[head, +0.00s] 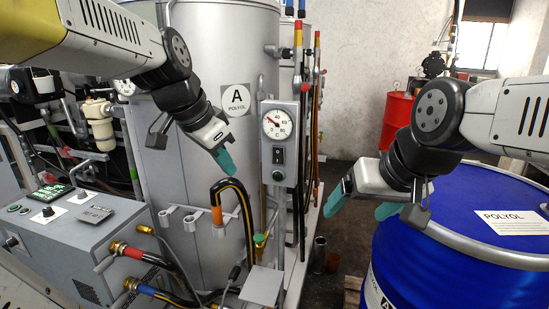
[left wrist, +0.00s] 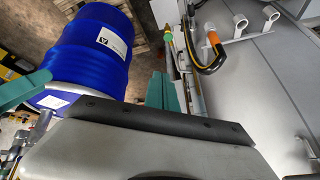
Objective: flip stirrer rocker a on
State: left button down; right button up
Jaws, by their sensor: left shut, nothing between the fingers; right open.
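A black rocker switch (head: 278,156) sits on a grey control box (head: 266,142) in front of the tank marked A, below a round dial and above a green button. Its on or off position is too small to tell. My left gripper (head: 225,162) is shut and empty, left of the box and apart from it, at about the rocker's height. Its teal fingers also show in the left wrist view (left wrist: 160,92), where the rocker is not visible. My right gripper (head: 362,204) is open and empty, beside the blue drum.
A blue drum (head: 440,220) labelled POLYOL stands at the right. A black and yellow hose (head: 238,190) with an orange end arches below my left gripper. A grey console (head: 85,240) with knobs is at the lower left.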

aim_at(278, 156)
pick_arm(q)
jog(key=w+d+r+m+g+h, duration=0.1)
jog(key=w+d+m+h, duration=0.1)
jog(key=w+m, duration=0.8)
jog(key=w+d, duration=0.1)
jog(key=w, duration=0.2)
jog(key=shift+d+r+m+h, duration=0.15)
jog(key=shift+r+m+h, duration=0.15)
jog(key=x, duration=0.4)
jog(key=w+x, duration=0.1)
jog(key=x, duration=0.2)
jog(key=w+r+x, duration=0.1)
jog(key=x, duration=0.3)
jog(key=shift+w+d+f, duration=0.15)
jog(key=shift+w+f, duration=0.05)
jog(key=shift+f, duration=0.15)
jog(key=shift+w+d, duration=0.1)
jog(key=shift+w, duration=0.4)
